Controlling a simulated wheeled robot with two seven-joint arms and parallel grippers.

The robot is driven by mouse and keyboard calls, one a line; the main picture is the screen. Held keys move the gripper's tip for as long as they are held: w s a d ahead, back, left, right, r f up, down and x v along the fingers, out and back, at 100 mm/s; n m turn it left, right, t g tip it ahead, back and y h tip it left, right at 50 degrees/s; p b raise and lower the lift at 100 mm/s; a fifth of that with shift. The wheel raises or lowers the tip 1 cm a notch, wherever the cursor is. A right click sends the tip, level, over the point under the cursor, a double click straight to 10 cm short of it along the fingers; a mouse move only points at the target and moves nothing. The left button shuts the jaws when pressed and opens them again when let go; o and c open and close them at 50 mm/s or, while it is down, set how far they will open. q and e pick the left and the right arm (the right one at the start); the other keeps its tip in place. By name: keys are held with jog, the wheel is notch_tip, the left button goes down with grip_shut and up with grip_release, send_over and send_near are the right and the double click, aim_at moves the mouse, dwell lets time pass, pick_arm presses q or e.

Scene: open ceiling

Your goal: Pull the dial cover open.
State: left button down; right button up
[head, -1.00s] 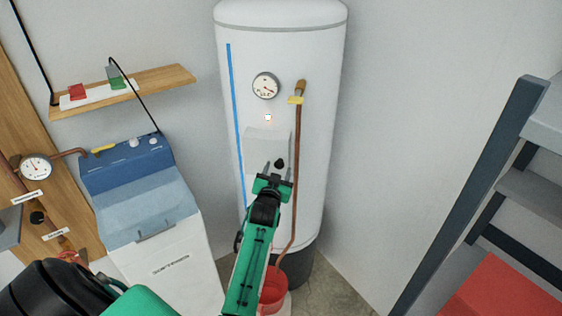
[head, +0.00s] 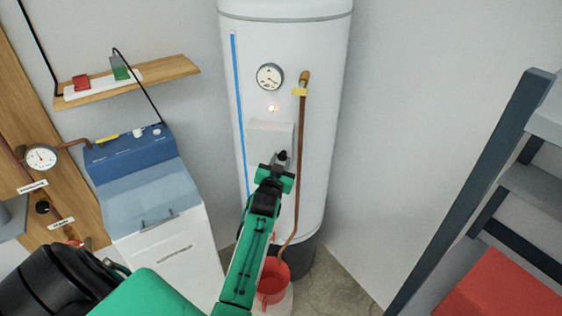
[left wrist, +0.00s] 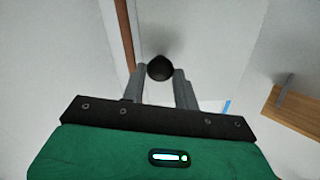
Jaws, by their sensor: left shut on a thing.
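The dial cover (head: 268,134) is a pale box-like panel on the front of the white tank (head: 325,90), below a small lit spot. It appears closed. A small black knob (head: 282,155) sticks out at its lower right. My left gripper (head: 279,163) is at this knob, its fingers closed around it. In the left wrist view the round black knob (left wrist: 160,68) sits between the fingertips of my left gripper (left wrist: 160,76). My gripper and forearm hide the lower part of the cover. My right gripper is not in view.
A copper pipe (head: 300,170) runs down just right of the cover. A round gauge (head: 270,76) is above it. A blue-topped softener (head: 140,200) stands left, a red bucket (head: 273,282) below, and dark shelving (head: 470,190) at right.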

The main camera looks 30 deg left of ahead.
pick_arm(q)
jog(key=shift+s+a+m+t+h+p, duration=0.15)
jog(key=shift+s+m+t+h+p, duration=0.15)
jog(key=shift+s+m+h+p, duration=0.25)
jog(key=shift+s+a+f+m+t+h+p, duration=0.15)
jog(key=shift+s+m+h, duration=0.45)
jog(key=shift+h, duration=0.3)
jog(key=shift+s+a+r+m+t+h+p, duration=0.15)
jog(key=shift+s+m+h, duration=0.2)
jog(key=shift+s+h, duration=0.4)
jog(key=s+a+m+g+h+b, duration=0.6)
jog(key=m+h+b, duration=0.5)
jog(key=h, duration=0.4)
jog(key=shift+s+a+f+h+b, duration=0.25)
jog(key=shift+s+a+b, duration=0.45)
jog(key=shift+s+a, duration=0.55)
jog(key=shift+s+d+r, duration=0.1)
jog(key=shift+d, duration=0.05)
jog(key=c, duration=1.3)
grip_release()
jog(key=shift+o, duration=1.2)
